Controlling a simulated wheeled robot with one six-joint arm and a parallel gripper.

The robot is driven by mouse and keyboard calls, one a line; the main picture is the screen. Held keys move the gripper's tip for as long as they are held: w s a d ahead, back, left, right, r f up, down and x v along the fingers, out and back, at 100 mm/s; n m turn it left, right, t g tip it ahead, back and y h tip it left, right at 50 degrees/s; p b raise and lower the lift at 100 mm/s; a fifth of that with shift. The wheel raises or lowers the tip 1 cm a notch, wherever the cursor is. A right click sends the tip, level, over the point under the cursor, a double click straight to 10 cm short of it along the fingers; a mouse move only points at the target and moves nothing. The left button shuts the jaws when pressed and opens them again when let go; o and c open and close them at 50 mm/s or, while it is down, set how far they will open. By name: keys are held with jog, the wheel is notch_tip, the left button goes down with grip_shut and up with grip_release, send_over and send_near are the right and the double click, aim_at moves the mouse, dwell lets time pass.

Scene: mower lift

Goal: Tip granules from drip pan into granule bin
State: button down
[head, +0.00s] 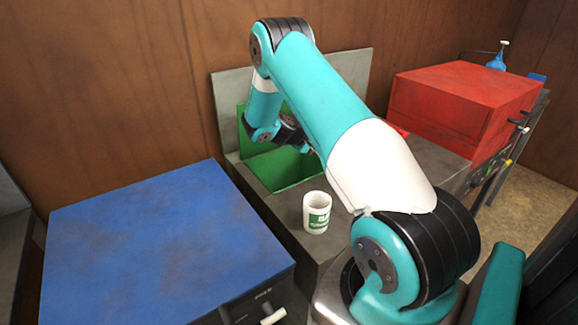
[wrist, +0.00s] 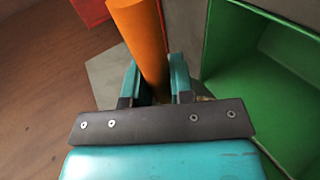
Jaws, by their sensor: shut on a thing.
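A green open-topped bin (head: 283,170), likely the granule bin, stands on the grey bench against the wall. It fills the right of the wrist view (wrist: 240,85), and the part of its inside that shows there looks empty. My gripper (wrist: 154,78) is shut on an orange rounded bar (wrist: 138,25), which looks like a handle and runs out of the top of the picture. The gripper is beside the bin in the wrist view. In the head view my arm mostly hides it. I cannot make out the drip pan or any granules.
A white cup with a green label (head: 316,212) stands on the bench in front of the bin. A blue-topped cabinet (head: 165,250) is at left, a red toolbox (head: 465,100) at right. A small red piece (head: 402,130) shows behind my arm.

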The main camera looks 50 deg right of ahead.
jog(key=shift+w+a+r+h+b, duration=0.1)
jog(key=shift+w+a+h+b, duration=0.1)
jog(key=shift+a+h+b, duration=0.8)
jog(key=shift+w+a+r+g+h+b, duration=0.15)
jog(key=shift+a+h+b, duration=0.35)
jog(key=shift+b, duration=0.5)
jog(key=shift+a+g+h+b, duration=0.3)
jog(key=shift+h+b, duration=0.4)
jog(key=shift+b, duration=0.25)
